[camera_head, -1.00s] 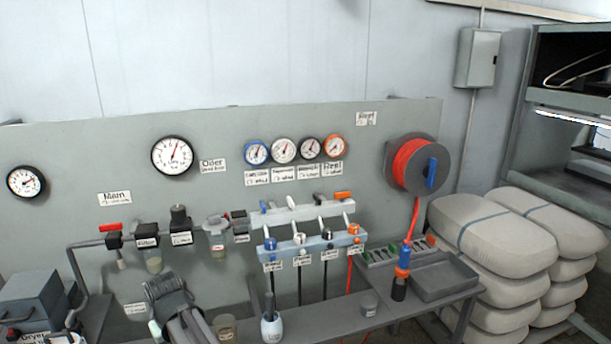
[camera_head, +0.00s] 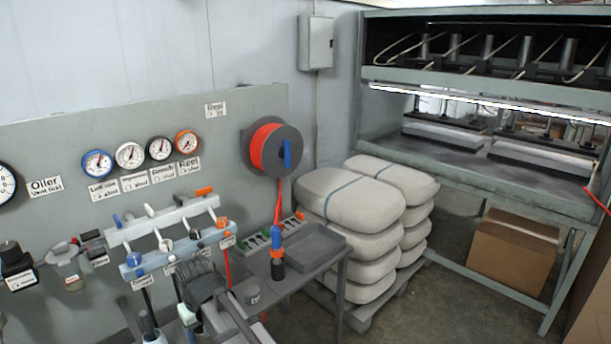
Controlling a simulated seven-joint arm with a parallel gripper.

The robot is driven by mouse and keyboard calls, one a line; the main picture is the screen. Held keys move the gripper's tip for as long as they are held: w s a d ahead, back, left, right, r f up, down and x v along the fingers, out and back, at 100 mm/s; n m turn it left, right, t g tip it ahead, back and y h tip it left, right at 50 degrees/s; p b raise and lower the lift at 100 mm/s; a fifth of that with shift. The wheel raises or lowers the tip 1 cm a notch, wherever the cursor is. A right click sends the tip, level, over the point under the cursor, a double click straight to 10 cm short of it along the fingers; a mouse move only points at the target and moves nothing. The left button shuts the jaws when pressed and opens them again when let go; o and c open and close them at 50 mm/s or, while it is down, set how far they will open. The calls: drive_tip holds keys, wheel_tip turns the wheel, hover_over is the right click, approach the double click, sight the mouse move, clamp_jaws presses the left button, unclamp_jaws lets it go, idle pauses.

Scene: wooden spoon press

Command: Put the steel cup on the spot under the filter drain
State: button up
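A valve manifold (camera_head: 160,250) and an orange hose reel (camera_head: 272,146) are on the panel. A black tool with an orange and blue top (camera_head: 278,255) stands beside the grey tray (camera_head: 312,246). Stacked sacks (camera_head: 350,200), a carton (camera_head: 512,250) and the press (camera_head: 480,165) are at right.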

drive_tip(key=w+d+m, duration=0.3)
drive_tip(key=w+d, duration=0.1)
drive_tip(key=d, duration=1)
drive_tip(key=w+d+r+m+h, duration=0.15)
drive_tip(key=w+d, duration=0.25)
drive_tip(key=d, duration=1.1)
drive_tip(key=w+d+m+y, duration=0.1)
drive_tip(key=w+d+m, duration=0.3)
drive_tip(key=d, duration=1)
drive_tip(key=a+f+n, duration=0.2)
drive_tip(key=a+n, duration=0.6)
drive_tip(key=a, duration=3.3)
drive_tip(key=w+a+n, duration=0.3)
drive_tip(key=w+a, duration=0.1)
drive_tip(key=a, duration=0.3)
drive_tip(key=shift+w+f+n+g+y, duration=0.15)
drive_tip(key=shift+f+n, duration=0.35)
drive_tip(key=shift+f, duration=1.2)
drive_tip(key=shift+s+f+n+g+y, duration=0.15)
drive_tip(key=shift+f+n, duration=0.3)
drive_tip(key=shift+f, duration=1.3)
drive_tip(key=shift+w+f+n+y, duration=0.15)
drive_tip(key=shift+f+n, duration=0.35)
drive_tip(key=shift+f, duration=1.2)
drive_tip(key=shift+f, duration=0.1)
drive_tip(key=o, duration=1)
drive_tip(key=shift+o, duration=0.2)
